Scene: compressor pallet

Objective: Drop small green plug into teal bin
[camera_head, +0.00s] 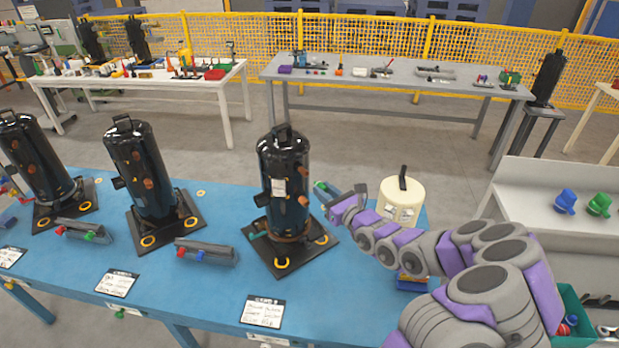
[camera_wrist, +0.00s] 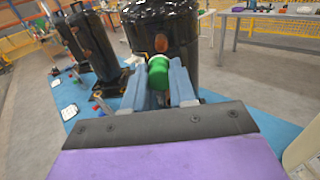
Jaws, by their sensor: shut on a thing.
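My gripper (camera_head: 326,190) is just right of the nearest black compressor (camera_head: 284,185), pointing toward its upper side. In the wrist view, my gripper's two blue-grey fingers (camera_wrist: 160,88) are shut on the small green plug (camera_wrist: 158,72). The plug sits at the fingertips in front of the black compressor wall, below a brown-orange port (camera_wrist: 161,43). Whether the plug touches the compressor I cannot tell. The teal bin (camera_head: 574,301) is at the lower right of the head view, partly hidden behind my arm. Red and blue items show inside it.
Two more black compressors (camera_head: 141,165) stand to the left on the blue table (camera_head: 60,275). Grey trays with small plugs (camera_head: 205,252) lie between them. A cream canister (camera_head: 401,203) is close behind my arm. Blue and green knobs (camera_head: 598,205) sit on a white bench at right.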

